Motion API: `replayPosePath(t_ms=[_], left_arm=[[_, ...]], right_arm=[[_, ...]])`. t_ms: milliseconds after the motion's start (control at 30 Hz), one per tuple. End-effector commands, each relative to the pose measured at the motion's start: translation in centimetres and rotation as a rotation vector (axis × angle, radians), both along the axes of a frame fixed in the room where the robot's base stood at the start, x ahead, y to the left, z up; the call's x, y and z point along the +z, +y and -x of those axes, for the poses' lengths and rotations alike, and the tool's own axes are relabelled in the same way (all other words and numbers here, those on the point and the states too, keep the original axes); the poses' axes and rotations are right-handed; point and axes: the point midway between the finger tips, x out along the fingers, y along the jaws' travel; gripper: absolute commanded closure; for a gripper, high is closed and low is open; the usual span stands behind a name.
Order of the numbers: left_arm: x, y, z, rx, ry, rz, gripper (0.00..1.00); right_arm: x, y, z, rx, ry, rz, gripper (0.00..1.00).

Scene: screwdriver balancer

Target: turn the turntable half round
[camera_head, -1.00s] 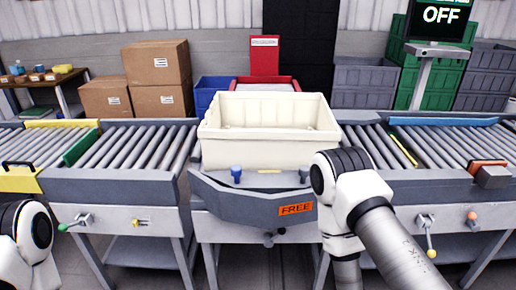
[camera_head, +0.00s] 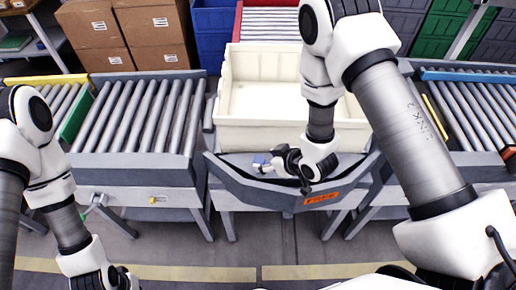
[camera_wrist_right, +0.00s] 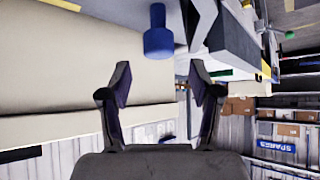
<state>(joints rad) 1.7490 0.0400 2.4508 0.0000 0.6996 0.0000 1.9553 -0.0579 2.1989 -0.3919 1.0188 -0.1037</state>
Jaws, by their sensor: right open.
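The grey turntable (camera_head: 250,194) stands in the middle of the head view with an orange FREE label (camera_head: 321,198) on its front. A cream tote (camera_head: 258,135) sits on it. My right gripper (camera_head: 272,165) is close to this knob. In the wrist view its open, empty fingers (camera_wrist_right: 161,82) point toward the knob, with a gap left. The second knob is hidden behind my right arm. My left gripper (camera_head: 118,279) is low at the left, partly cut off; its fingers are unclear.
Roller conveyors flank the turntable on the left (camera_head: 137,117) and right (camera_head: 480,115). Cardboard boxes (camera_head: 125,25) and a blue bin (camera_head: 213,35) stand behind. The floor in front (camera_head: 255,245) is clear, with a yellow line (camera_head: 200,272).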

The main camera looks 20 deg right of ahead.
Motion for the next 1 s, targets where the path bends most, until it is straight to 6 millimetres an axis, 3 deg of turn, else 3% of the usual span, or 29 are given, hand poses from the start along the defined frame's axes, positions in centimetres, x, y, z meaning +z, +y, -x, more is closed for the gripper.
replayPosePath(t_ms=[200,500,533,700,1000], left_arm=[[1.4,0.0,-0.1,0.000,-0.002,0.000,1.00],[1.4,0.0,-0.1,0.000,-0.002,0.000,1.00],[1.4,0.0,-0.1,0.000,-0.002,0.000,1.00],[1.4,0.0,-0.1,0.000,-0.002,0.000,1.00],[1.3,0.0,-0.1,0.000,-0.002,0.000,1.00]], right_arm=[[-2.5,1.3,-2.4,0.000,0.000,0.000,0.37],[-3.3,1.6,-2.9,-0.002,0.001,0.000,0.37],[-3.3,1.6,-2.9,-0.002,0.001,0.000,0.40],[-3.3,1.6,-2.9,-0.002,0.002,0.000,1.00],[-3.4,1.5,-2.8,0.005,0.002,0.000,1.00]])
